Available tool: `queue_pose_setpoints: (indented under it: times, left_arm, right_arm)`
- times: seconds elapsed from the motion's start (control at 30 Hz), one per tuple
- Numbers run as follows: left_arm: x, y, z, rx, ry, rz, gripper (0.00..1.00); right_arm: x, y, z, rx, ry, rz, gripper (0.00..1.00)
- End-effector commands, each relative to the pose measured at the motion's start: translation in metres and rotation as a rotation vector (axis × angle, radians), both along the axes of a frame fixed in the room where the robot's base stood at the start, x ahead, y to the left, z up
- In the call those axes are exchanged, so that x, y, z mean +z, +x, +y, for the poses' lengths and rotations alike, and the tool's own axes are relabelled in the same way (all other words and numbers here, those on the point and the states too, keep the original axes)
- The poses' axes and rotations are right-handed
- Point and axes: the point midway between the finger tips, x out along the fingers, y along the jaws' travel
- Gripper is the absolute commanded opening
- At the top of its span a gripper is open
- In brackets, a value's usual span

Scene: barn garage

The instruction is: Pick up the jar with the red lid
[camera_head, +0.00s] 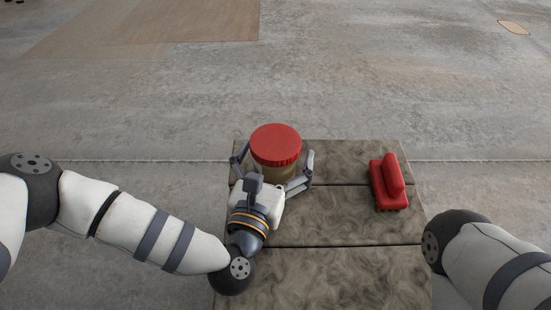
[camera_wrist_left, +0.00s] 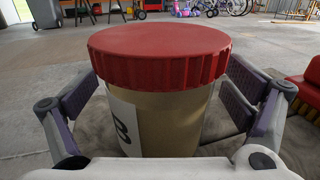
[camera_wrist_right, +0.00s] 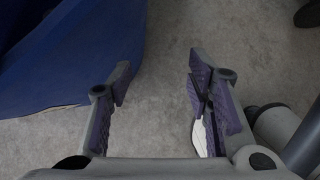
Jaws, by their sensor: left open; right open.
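The jar with the red lid (camera_head: 276,148) stands upright near the back of the grey table (camera_head: 330,280). In the left wrist view the jar (camera_wrist_left: 170,120) fills the middle, with a beige body and part of a dark letter on a white label. My left gripper (camera_head: 273,163) is open, with one finger on each side of the jar. In that wrist view the left finger (camera_wrist_left: 80,95) and right finger (camera_wrist_left: 236,103) look apart from the jar's body. My right gripper (camera_wrist_right: 160,85) is open and empty over bare floor; its fingers are out of the head view.
The front of the table is bare. A blue surface (camera_wrist_right: 70,55) lies beside my right gripper in its wrist view. Concrete floor surrounds the table.

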Motion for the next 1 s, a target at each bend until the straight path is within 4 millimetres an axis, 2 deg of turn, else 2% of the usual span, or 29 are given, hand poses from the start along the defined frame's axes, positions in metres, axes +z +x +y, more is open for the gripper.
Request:
queue_pose_setpoints:
  times: [0.03,0.2,0.3,0.57,0.67,0.8,1.0]
  left_arm:
    - [0.000,0.000,0.000,0.000,0.000,0.000,0.93]
    - [0.000,0.000,0.000,0.000,0.001,0.000,0.55]
    - [0.000,-0.001,0.000,0.000,0.001,0.001,0.35]
    - [0.002,-0.001,0.000,0.000,0.001,-0.001,0.35]
    - [0.011,-0.001,0.000,0.000,0.000,-0.003,0.35]
    - [0.042,-0.003,0.000,0.000,-0.002,-0.006,0.35]
    - [0.098,-0.051,0.000,-0.003,-0.003,-0.004,0.35]
  right_arm:
    - [0.000,0.000,0.000,0.000,0.000,0.000,0.46]
    - [0.000,0.000,0.000,0.000,0.000,0.000,0.46]
    - [0.000,0.000,0.000,0.000,0.000,0.000,0.46]
    - [0.001,0.000,0.000,-0.001,-0.001,-0.002,0.46]
    - [0.004,0.002,0.000,-0.001,-0.001,-0.009,0.46]
    - [0.014,0.006,0.000,-0.003,-0.002,-0.030,0.46]
    - [0.037,0.013,-0.002,-0.005,-0.005,-0.064,0.46]
